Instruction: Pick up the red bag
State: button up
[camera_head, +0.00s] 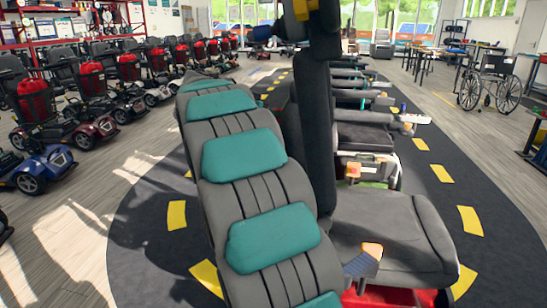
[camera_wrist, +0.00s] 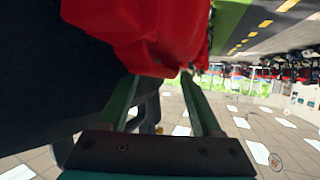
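In the wrist view a red bag (camera_wrist: 140,30) fills the top centre, close to the camera. The two green fingers of my gripper (camera_wrist: 160,77) stand well apart, and their tips reach the bag's lower edge. The bag spreads wider than the gap between them, and I cannot tell whether the tips touch it. In the head view red bags show on the left row of scooters, one on the nearest (camera_head: 35,84) and another further back (camera_head: 92,67). My gripper's fingers are not visible there.
A blue scooter (camera_head: 35,168) stands at the left. A grey scooter seat (camera_head: 385,235) is at the front right, with more seats behind it. A wheelchair (camera_head: 488,82) stands at the far right. The floor between the left row and the dark yellow-dashed track is clear.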

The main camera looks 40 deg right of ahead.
grip_shut()
dwell(0.3)
jog(key=shift+f, duration=0.1)
dwell(0.8)
